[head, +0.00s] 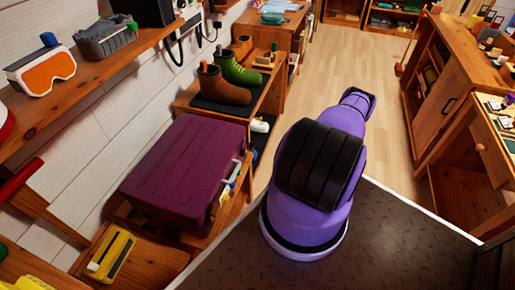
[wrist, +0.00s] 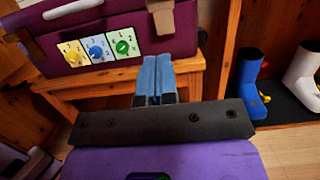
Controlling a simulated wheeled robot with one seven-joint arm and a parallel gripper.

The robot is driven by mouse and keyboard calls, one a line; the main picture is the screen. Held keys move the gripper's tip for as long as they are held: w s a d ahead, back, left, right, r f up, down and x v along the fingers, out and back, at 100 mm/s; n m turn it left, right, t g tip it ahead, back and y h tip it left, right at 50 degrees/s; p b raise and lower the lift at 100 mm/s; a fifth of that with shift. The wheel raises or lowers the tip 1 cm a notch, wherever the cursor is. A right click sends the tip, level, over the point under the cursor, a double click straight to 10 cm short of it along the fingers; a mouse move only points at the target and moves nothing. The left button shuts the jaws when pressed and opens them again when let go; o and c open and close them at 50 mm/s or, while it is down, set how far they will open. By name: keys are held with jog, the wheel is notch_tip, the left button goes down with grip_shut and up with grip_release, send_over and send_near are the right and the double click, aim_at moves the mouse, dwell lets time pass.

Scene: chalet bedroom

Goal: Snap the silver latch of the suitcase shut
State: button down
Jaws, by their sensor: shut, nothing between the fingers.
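The purple suitcase (head: 185,168) lies flat and closed-looking on a low wooden bench at the left in the head view. Its front side (wrist: 120,25) fills the top of the wrist view, with a white handle (wrist: 72,9) and cards bearing a yellow, a blue and a green dial. A tan piece (wrist: 161,18) sits on the front, right of the handle. I cannot make out the silver latch clearly. My gripper (wrist: 153,62) has its blue fingers together and empty, in front of and below the suitcase's front, apart from it. The gripper is hidden in the head view.
The wooden bench (wrist: 185,82) stands just beyond my fingers. Boots (head: 220,85) stand on a rack behind the suitcase; a blue boot (wrist: 247,82) and a white boot (wrist: 301,72) show at right. A yellow case (head: 111,255) lies nearer. Floor (head: 340,60) is open farther back.

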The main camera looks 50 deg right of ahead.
aim_at(252, 146)
jog(key=x, duration=1.3)
jog(key=shift+a+r, duration=0.15)
jog(key=shift+a, duration=0.1)
jog(key=shift+w+a+r+g+h, duration=0.15)
jog(key=shift+w+r+g+h, duration=0.1)
jog(key=shift+w+r+g, duration=0.3)
jog(key=shift+w+a+r+g+h, duration=0.25)
jog(key=shift+w+r+g, duration=0.1)
jog(key=shift+g, duration=0.4)
jog(key=shift+s+d, duration=0.1)
jog(key=shift+s, duration=0.05)
jog(key=shift+s+d, duration=0.15)
jog(key=shift+s, duration=0.2)
jog(key=v, duration=1.3)
